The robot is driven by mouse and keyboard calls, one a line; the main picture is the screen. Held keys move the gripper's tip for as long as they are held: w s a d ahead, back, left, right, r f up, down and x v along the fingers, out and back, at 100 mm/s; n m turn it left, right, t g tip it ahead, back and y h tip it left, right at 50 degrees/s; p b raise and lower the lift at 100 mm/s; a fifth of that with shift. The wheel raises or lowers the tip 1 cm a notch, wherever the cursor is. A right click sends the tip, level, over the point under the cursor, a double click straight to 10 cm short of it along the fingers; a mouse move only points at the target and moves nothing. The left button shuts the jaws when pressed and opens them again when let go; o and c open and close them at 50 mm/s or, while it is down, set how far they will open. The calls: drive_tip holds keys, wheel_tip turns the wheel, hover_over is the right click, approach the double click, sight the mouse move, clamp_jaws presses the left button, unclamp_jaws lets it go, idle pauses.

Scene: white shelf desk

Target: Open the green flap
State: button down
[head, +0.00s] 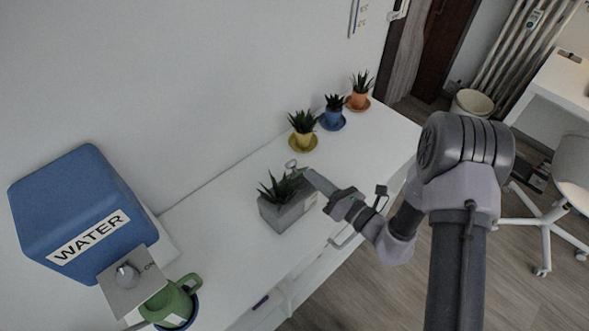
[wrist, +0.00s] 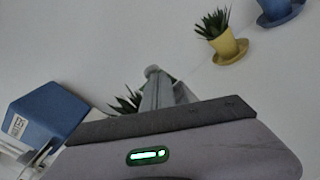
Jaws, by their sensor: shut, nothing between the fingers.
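I cannot make out a green flap in either view. My gripper (head: 308,172) is shut and empty, with its tip over the right end of the grey planter box (head: 287,214) on the white desk. In the wrist view my gripper's fingers (wrist: 153,72) point away from the camera, close together. The spiky plant (head: 280,187) of the planter shows just left of the fingers, and its leaves also show in the wrist view (wrist: 127,102). I cannot tell whether the fingers touch it. The desk's front (head: 286,286) is partly in view below, and my arm hides some of its right part.
A blue water tank (head: 75,205) stands on the left, with a green watering can (head: 172,302) under its tap. Yellow (head: 303,140), blue (head: 333,119) and orange (head: 359,100) plant pots line the back right. The desk (head: 225,215) is bare between tank and planter.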

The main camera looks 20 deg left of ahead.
drive_tip(key=shift+a, duration=0.2)
drive_tip(key=shift+x, duration=1.65)
drive_tip(key=v, duration=0.8)
drive_tip(key=shift+b, duration=0.35)
drive_tip(key=shift+d, duration=0.1)
